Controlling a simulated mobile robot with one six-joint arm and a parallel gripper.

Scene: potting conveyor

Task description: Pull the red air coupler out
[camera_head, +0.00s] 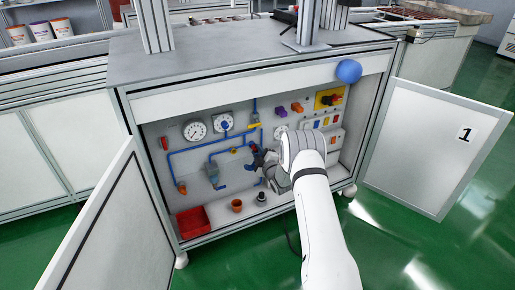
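My white arm reaches into the open cabinet (355,75) from the front. My dark gripper (257,157) is in front of the blue pipes, near the middle of the back panel. The view is too small to show whether its fingers are open or shut, or whether they touch anything. I cannot tell for certain which part is the red air coupler. A small orange-red fitting (181,187) sits at the lower left end of the blue pipe (190,147). A small red part (164,143) is at the upper left. My arm and gripper hide part of the panel.
Cabinet doors stand open at left (105,225) and right (435,145). A red bin (193,222), an orange cup (237,206) and a dark round part (261,197) stand on the cabinet floor. Gauges (195,130) and a yellow switch plate (329,98) are on the panel.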

